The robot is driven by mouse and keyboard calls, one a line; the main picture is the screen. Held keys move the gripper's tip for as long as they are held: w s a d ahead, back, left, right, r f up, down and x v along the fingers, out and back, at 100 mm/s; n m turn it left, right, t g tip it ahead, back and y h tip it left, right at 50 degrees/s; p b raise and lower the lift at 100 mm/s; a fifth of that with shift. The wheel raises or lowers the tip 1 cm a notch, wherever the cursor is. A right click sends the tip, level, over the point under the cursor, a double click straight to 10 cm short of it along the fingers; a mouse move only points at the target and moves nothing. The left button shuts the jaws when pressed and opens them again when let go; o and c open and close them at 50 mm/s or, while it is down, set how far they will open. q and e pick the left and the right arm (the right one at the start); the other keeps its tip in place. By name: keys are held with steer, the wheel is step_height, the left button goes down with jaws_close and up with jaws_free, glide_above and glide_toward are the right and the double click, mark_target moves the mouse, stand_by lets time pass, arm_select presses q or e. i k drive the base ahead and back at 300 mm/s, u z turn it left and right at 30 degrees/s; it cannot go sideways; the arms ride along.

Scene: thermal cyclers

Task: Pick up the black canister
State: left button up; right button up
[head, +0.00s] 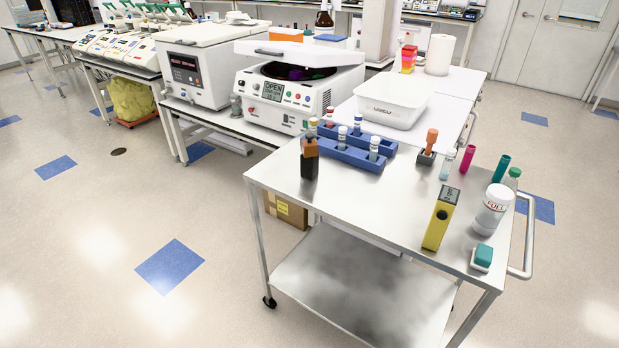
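A small upright black canister (309,168) with an orange-brown band near its top stands at the left corner of the steel cart top (355,210). It is the only mostly black container on the cart. A blue tube rack (345,153) with several capped vials stands just behind it and to its right. Neither of my grippers shows in the head view, so nothing is seen touching the canister.
On the cart's right half stand a yellow handheld device (438,226), a white jar (492,212), a teal-topped block (482,257) and several tubes. Behind are an open-lidded centrifuge (285,95) and a white bin (392,103). The cart's front middle is clear.

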mark_target(308, 165)
steer(key=u, duration=1.1)
steer(key=i, duration=0.75)
steer(key=z, duration=0.5)
